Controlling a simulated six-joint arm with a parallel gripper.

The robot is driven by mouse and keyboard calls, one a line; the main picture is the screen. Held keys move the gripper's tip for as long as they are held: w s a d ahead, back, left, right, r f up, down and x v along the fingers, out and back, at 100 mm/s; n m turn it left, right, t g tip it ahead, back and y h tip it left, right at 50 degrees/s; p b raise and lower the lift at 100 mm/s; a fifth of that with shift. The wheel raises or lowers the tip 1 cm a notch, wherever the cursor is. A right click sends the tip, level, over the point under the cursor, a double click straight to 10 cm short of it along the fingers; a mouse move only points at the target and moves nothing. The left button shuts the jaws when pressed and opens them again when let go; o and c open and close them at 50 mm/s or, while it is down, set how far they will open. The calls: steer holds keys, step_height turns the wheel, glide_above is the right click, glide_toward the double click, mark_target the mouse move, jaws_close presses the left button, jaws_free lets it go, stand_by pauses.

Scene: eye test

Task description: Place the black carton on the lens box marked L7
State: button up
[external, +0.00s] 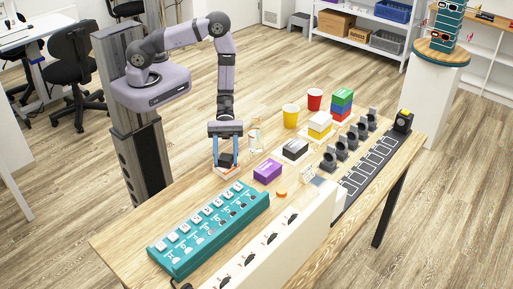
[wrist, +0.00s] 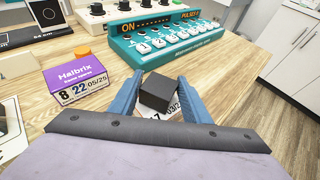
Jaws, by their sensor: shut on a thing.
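My gripper (external: 227,165) is shut on the black carton (external: 227,159), low over the left part of the wooden table. In the wrist view the black carton (wrist: 160,91) sits between the two blue fingers of my gripper (wrist: 158,92). A white face with part of a "7" and "03/2" shows at its near side, partly hidden by my gripper. A white pad with an orange edge (external: 220,173) lies below my gripper; I cannot tell whether the carton touches it. I cannot read an L7 mark on anything, so I cannot tell which thing is that lens box.
A purple Halbrix box (external: 267,171) stands to the right, with an orange button (external: 281,194) nearby. A teal switch panel (external: 208,228) lies in front.

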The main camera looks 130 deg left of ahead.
steer(key=shift+f, duration=0.15)
steer(key=o, duration=1)
steer(key=shift+r, duration=0.3)
steer(key=shift+s+a, duration=0.2)
steer(key=shift+a, duration=0.1)
steer(key=b+v, duration=0.2)
steer(key=v, duration=0.9)
steer(key=shift+s+a, duration=0.1)
steer(key=shift+s, duration=0.05)
